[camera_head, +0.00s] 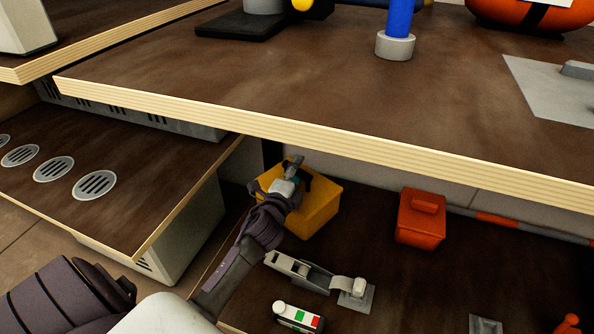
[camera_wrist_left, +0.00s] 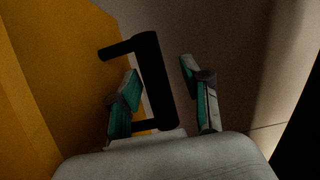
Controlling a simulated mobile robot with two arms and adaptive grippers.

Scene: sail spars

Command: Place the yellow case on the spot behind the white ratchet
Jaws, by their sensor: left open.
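The yellow case (camera_head: 312,208) stands on the lower shelf, behind the white ratchet (camera_head: 300,270) in the head view. Its yellow side (camera_wrist_left: 25,90) fills the left of the left wrist view. Its black handle (camera_wrist_left: 153,80) lies between the two teal-padded fingers of my left gripper (camera_wrist_left: 160,66). The fingers are open, with a gap visible on the right side of the handle; I cannot tell if the left finger touches it. In the head view my left gripper (camera_head: 293,170) is over the case and partly covers it. My right gripper is not in view.
A red-orange box (camera_head: 420,222) stands right of the case, with bare shelf between. A white device with green and red patches (camera_head: 298,317) lies in front of the ratchet. The upper shelf's edge (camera_head: 330,142) overhangs the case's back area. A vented unit (camera_head: 160,235) is at left.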

